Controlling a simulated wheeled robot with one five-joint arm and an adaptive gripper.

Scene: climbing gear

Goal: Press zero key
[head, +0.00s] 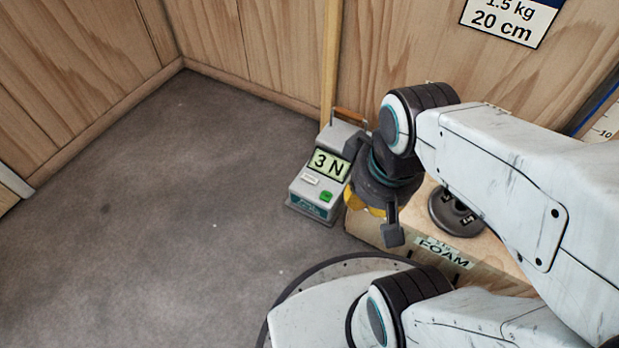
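A grey force gauge (314,196) stands on the floor by the wall. Its display reads "3 N", and below it are a small white label and a green key (326,196); I cannot read the key's marking. My gripper (374,194) is just right of the gauge, pointing down, with its two fingers spread apart. It covers part of the gauge's right side. A yellow thing (354,202) shows partly below the gripper; most of it is hidden, and I see no finger closed on it.
A wooden box marked "FOAM" (455,252) stands right of the gauge, with a dark round weight (450,213) on top. A wooden post (331,60) rises behind the gauge. The grey floor (150,210) to the left is clear.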

